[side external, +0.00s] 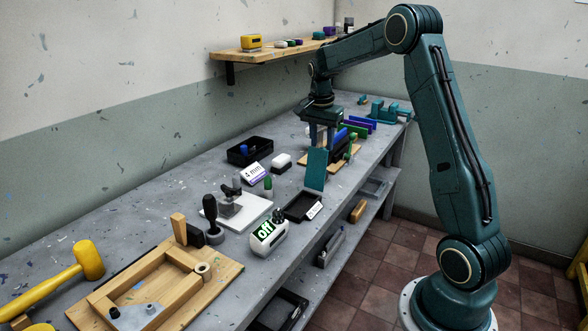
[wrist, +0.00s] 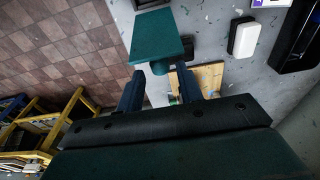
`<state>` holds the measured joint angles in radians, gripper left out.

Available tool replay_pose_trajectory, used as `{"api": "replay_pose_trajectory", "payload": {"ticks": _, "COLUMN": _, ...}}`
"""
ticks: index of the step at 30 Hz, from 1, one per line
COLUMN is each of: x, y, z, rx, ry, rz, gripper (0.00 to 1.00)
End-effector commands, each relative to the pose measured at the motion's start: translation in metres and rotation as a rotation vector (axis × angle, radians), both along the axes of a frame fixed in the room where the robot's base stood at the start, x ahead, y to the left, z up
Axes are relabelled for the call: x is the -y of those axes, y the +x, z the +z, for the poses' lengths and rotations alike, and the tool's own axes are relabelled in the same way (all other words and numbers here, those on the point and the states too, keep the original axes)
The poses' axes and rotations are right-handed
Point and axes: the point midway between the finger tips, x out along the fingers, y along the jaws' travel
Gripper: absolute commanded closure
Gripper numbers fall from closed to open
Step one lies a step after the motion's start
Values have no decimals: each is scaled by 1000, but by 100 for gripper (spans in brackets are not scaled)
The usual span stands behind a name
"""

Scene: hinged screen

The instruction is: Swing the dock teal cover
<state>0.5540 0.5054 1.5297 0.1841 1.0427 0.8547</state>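The teal cover (side external: 316,169) is a flat panel standing upright near the table's front edge, beside a wooden board (side external: 345,160). In the wrist view the teal cover (wrist: 155,35) lies just beyond the fingertips, with a small rounded teal part below it. My gripper (side external: 322,146) points down right above and behind the cover. In the wrist view my gripper (wrist: 160,76) has its fingers spread on either side of that rounded part, with visible gaps. Whether they touch the cover is unclear. The dock's hinge is hidden by the gripper.
Blue, purple and green upright pieces (side external: 357,124) stand just behind the gripper. A wall shelf (side external: 275,49) hangs behind. The floor is open beyond the table's front edge.

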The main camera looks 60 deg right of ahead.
Motion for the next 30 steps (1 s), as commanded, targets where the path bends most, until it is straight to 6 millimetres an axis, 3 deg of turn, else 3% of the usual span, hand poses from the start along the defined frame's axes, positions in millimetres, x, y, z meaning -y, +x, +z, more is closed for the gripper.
{"api": "replay_pose_trajectory", "payload": {"ticks": 6, "x": 3, "y": -1, "z": -24, "rx": -2, "ry": 1, "rz": 0, "gripper": 64}}
{"api": "replay_pose_trajectory", "payload": {"ticks": 11, "x": 3, "y": 0, "z": -22, "rx": 0, "ry": 0, "rz": 0, "gripper": 93}}
{"api": "replay_pose_trajectory", "payload": {"ticks": 20, "x": -1, "y": 0, "z": -20, "rx": 1, "ry": -1, "rz": 0, "gripper": 93}}
{"api": "replay_pose_trajectory", "payload": {"ticks": 30, "x": -21, "y": 0, "z": -15, "rx": 1, "ry": 0, "rz": 2, "gripper": 93}}
